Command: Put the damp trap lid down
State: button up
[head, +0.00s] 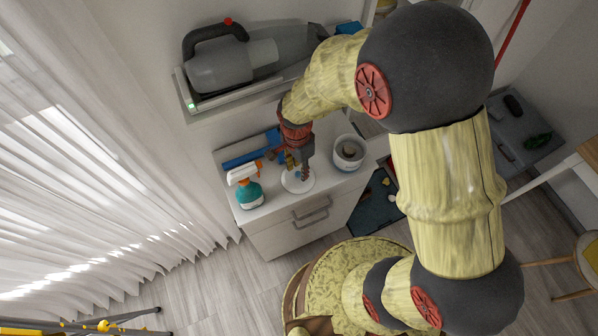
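A flat white round lid (293,186), apparently the damp trap lid, shows at the top of the white cabinet (268,218). My gripper (303,172) points down over this lid, and its fingertips overlap the lid in the picture. I cannot tell whether the fingers grip the lid or whether the lid touches the cabinet top. A white round tub (341,162), open at the top with something dark inside, stands to the right of my gripper; it looks like the damp trap.
A teal spray bottle (249,194) with an orange and white head stands left of the lid. Blue items (245,153) lie behind it. A grey handheld vacuum (219,67) sits on a wall shelf above. A white curtain (95,170) hangs at left. Bare cabinet top shows near the front edge.

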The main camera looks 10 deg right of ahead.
notch_tip(320, 180, up, 8)
jog(key=p, duration=0.1)
notch_tip(320, 180, up, 7)
jog(key=n+t, duration=0.1)
jog(key=n, duration=0.1)
send_over(298, 175)
jog(key=d, duration=0.3)
jog(key=s+d+r+n+t, duration=0.2)
jog(key=s+d+r+n, duration=0.2)
jog(key=r, duration=0.5)
jog(key=s+d+r+n+t, duration=0.3)
jog(key=s+d+r+n, duration=0.2)
jog(key=s+r, duration=0.3)
jog(key=shift+s+d+r+n, duration=0.35)
jog(key=shift+r+n, duration=0.2)
jog(key=shift+n, duration=0.15)
